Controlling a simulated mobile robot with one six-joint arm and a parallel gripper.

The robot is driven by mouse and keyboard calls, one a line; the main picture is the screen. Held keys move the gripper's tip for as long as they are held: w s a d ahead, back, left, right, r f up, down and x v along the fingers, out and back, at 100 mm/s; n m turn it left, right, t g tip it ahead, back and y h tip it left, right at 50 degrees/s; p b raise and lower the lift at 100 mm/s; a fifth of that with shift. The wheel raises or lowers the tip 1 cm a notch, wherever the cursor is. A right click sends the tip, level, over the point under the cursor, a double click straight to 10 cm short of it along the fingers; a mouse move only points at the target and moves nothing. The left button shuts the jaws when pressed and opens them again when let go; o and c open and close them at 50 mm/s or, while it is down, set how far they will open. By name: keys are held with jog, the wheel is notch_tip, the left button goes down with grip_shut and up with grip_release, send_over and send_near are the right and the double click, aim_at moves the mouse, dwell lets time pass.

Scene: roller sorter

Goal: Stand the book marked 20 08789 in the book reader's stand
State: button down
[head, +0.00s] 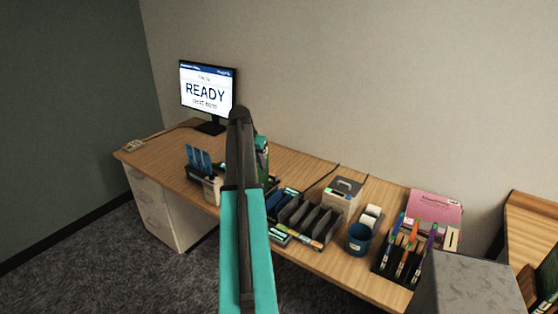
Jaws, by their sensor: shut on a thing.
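My teal and dark arm (247,235) rises through the middle of the head view and hides part of the desk behind it. My gripper's fingers do not show; they seem hidden behind the arm. A green and dark shape (262,158) shows just right of the arm, too small to tell whether it is a wrist part or a thing. I cannot make out the mark 20 08789 anywhere. I cannot tell which thing is the reader's stand. A dark slotted rack (308,222) stands on the desk right of the arm.
A monitor (208,88) reading READY stands at the back left of the wooden desk (160,150). A holder with blue items (199,160), a grey box (343,195), a blue cup (359,238), a pen rack (402,262) and a pink folder (436,208) crowd the desk. Its left end is mostly clear.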

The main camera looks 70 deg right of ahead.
jog(key=s+d+m, duration=0.1)
jog(key=s+d, duration=0.3)
jog(key=s, duration=0.3)
jog(key=shift+s+d+f+m+g, duration=0.2)
jog(key=shift+s+d+m+g, duration=0.15)
jog(key=shift+s+m+g, duration=0.05)
jog(key=shift+f, duration=0.15)
notch_tip(320, 180, down, 9)
jog(key=b, duration=0.4)
dwell(0.4)
jog(key=shift+f, duration=0.55)
dwell(0.7)
jog(key=c, duration=1.3)
grip_release()
jog(key=shift+o, duration=0.2)
jog(key=shift+a+b, duration=0.1)
jog(key=shift+b, duration=0.2)
jog(key=b+v, duration=0.2)
jog(key=v, duration=1.1)
jog(key=shift+r+b, duration=0.35)
jog(key=shift+r, duration=0.05)
